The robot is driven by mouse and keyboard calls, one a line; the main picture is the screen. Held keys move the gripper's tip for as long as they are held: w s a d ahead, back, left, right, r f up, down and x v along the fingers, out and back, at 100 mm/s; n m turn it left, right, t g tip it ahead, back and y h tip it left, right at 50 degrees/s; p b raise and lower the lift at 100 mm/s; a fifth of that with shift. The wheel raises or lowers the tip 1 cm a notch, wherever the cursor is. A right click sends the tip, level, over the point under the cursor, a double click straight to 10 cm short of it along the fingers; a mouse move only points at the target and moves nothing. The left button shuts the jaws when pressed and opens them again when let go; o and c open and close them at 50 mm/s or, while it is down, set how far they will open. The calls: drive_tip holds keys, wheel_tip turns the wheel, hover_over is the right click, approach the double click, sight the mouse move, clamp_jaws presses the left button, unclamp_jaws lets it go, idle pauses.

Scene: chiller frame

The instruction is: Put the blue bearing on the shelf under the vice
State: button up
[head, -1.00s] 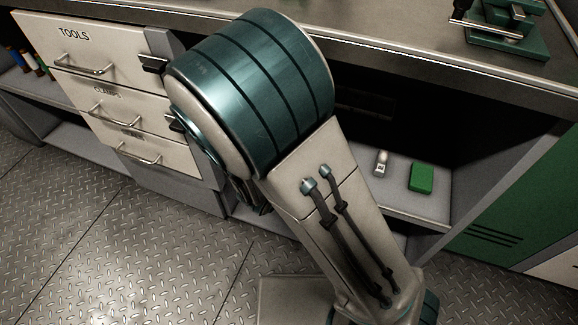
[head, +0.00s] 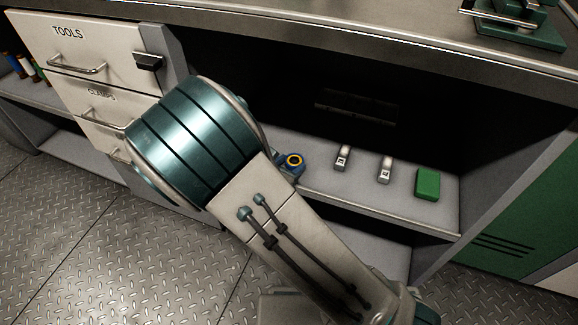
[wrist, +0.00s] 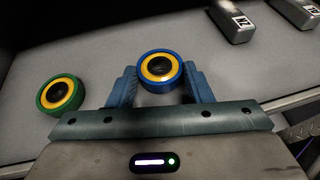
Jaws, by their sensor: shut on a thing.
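The blue bearing (wrist: 160,73), with a yellow inner ring, is between the two blue fingers of my gripper (wrist: 160,70) in the wrist view. My gripper is shut on it. In the head view the blue bearing (head: 294,160) shows just past my arm, at the left part of the shelf (head: 375,202) in the open bay under the bench. I cannot tell if the bearing touches the shelf. The vice (head: 515,22), green and dark, stands on the bench top at the upper right, partly cut off. My arm hides most of my gripper in the head view.
A green bearing (wrist: 61,94) lies left of my gripper in the wrist view. Two small labelled metal blocks (head: 342,158) (head: 385,170) and a green block (head: 428,184) stand on the shelf to the right. A drawer unit (head: 85,60) is at the left.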

drive_tip(key=shift+f, duration=0.2)
drive_tip(key=o, duration=1.1)
drive_tip(key=shift+o, duration=0.2)
drive_tip(key=shift+r, duration=0.15)
